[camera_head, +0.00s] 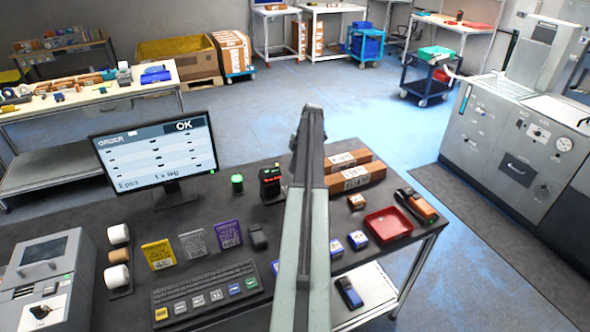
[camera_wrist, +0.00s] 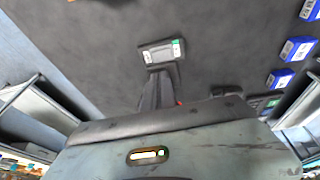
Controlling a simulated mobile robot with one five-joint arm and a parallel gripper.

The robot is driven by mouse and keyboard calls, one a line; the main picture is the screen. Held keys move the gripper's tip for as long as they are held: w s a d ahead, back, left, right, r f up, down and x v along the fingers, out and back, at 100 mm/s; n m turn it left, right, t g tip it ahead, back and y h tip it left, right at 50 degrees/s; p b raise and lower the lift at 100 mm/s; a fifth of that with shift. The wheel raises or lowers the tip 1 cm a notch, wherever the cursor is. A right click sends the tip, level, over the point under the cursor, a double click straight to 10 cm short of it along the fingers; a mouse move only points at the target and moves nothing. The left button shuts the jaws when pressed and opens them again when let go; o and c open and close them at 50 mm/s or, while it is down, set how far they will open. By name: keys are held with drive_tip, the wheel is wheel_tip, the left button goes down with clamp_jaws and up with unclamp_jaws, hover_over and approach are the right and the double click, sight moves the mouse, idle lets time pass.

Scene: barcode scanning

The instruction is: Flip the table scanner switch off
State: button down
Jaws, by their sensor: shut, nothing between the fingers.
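The likely table scanner (camera_head: 270,182) is a dark upright device with red lights, standing on the black table just left of my arm in the head view. I cannot make out its switch there. In the wrist view a small pale panel (camera_wrist: 162,52) with a grey face and a green patch lies just beyond my fingertips; I cannot tell whether it is part of the scanner. My gripper (camera_wrist: 160,76) is shut and empty, its dark fingers close to that panel; contact cannot be told. In the head view my raised arm hides part of the table.
A green-lit button device (camera_head: 237,183) stands left of the scanner, and a monitor (camera_head: 155,152) farther left. Cardboard boxes (camera_head: 350,178), a red tray (camera_head: 388,224) and blue-and-white boxes (camera_head: 358,240) lie right of my arm. A keyboard (camera_head: 205,292) is in front.

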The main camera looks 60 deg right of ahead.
drive_tip(key=b+x, duration=0.4)
drive_tip(key=x, duration=0.1)
drive_tip(key=d+b+x, duration=0.1)
drive_tip(key=b+x, duration=0.1)
drive_tip(key=x, duration=0.1)
drive_tip(key=shift+s+f, duration=0.2)
drive_tip(key=shift+s, duration=0.05)
drive_tip(key=shift+w+f+b, duration=0.1)
drive_tip(key=shift+f+b, duration=0.2)
drive_tip(key=shift+b, duration=0.25)
drive_tip(key=shift+w+d+f, duration=0.1)
drive_tip(key=shift+f, duration=0.05)
drive_tip(key=shift+s+a, duration=0.5)
drive_tip(key=shift+s, duration=0.15)
